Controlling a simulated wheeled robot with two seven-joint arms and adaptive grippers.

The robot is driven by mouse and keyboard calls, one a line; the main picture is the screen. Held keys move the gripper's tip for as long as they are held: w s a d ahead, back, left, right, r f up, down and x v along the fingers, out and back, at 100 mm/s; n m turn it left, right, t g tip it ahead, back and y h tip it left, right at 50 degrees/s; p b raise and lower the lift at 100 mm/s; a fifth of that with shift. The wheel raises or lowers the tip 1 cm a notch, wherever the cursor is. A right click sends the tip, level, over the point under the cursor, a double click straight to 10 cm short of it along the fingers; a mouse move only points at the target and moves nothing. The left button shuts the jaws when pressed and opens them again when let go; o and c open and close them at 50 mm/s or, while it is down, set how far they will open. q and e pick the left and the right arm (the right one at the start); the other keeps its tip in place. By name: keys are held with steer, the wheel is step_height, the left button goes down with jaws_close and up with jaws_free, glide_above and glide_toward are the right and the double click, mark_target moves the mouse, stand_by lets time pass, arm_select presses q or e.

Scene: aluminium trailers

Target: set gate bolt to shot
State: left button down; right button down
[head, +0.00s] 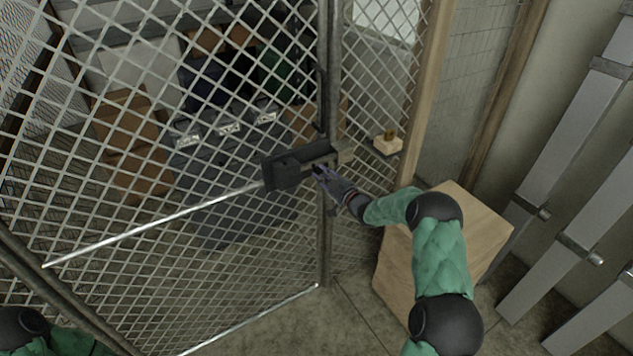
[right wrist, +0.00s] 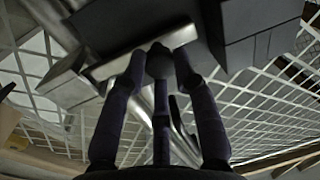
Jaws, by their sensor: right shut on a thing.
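The gate bolt (head: 300,165) is a dark housing with a paler metal part, mounted on the mesh gate (head: 200,220) beside its upright post. My right gripper (head: 320,172) is at the right part of the bolt, shut on a small dark piece of it. In the right wrist view the fingers (right wrist: 160,60) close around a dark knob (right wrist: 159,58) under a pale metal bar (right wrist: 140,52). Whether the bolt's end sits in the keeper is hard to tell. My left gripper is not in view; only part of my left arm shows at bottom left.
A wooden box (head: 465,225) stands on the floor under my right arm. A small wooden block with a brass-coloured piece (head: 387,142) is right of the bolt. Cardboard boxes (head: 135,150) and dark crates are behind the mesh. Metal rails (head: 570,150) lean at the right.

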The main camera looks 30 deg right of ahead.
steer(key=shift+d, duration=0.2)
steer(key=c, duration=1)
jaws_free()
steer(key=shift+d, duration=0.1)
steer(key=shift+o, duration=0.2)
steer(key=shift+s, duration=0.1)
steer(key=s+d, duration=0.2)
steer(key=s, duration=0.9)
steer(key=shift+s, duration=0.3)
steer(key=shift+d+f, duration=0.1)
